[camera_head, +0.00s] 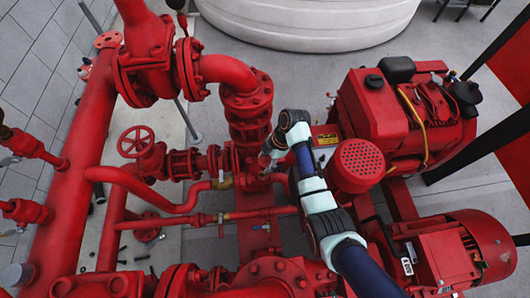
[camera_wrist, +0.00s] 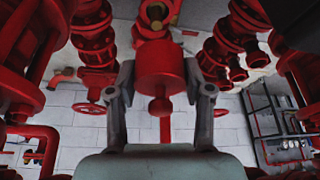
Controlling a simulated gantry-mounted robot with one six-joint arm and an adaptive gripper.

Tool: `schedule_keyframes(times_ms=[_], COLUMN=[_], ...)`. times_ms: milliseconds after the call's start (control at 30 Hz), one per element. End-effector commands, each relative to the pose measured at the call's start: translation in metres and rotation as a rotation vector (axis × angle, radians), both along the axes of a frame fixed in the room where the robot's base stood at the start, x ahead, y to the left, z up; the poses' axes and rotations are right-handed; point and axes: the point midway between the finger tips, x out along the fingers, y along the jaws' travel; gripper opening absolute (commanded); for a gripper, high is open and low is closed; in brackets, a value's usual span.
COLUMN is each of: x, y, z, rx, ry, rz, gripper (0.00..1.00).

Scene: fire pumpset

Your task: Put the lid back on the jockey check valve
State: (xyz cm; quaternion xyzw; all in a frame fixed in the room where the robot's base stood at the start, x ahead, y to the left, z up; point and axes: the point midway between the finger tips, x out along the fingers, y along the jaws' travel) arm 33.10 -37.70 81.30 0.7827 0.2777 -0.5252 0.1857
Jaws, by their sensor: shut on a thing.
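My gripper (camera_wrist: 159,72) is shut on a red cylindrical lid (camera_wrist: 161,64) with a round knob, one grey finger on each side of it. Just beyond the lid in the wrist view is a red fitting with a brass-coloured opening (camera_wrist: 156,11), which looks like the jockey check valve. I cannot tell whether lid and fitting touch. In the head view my gripper (camera_head: 267,160) is among the pipes, below the large vertical red pipe and left of my arm. The lid is too small to make out clearly there.
Thick red pipes and flanges (camera_head: 248,95) stand close behind my gripper. A red handwheel valve (camera_head: 136,142) is to the left. A red pump motor (camera_head: 357,163) and engine (camera_head: 385,115) crowd the right. A white tank (camera_head: 310,20) stands at the back.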

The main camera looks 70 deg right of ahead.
Motion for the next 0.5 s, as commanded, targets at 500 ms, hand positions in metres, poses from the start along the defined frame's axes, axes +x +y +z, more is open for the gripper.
schedule_keyframes(times_ms=[500], x=[-0.002], y=[0.002], z=[-0.029], rx=[0.001], ry=[-0.004], rz=[0.034], gripper=[0.15])
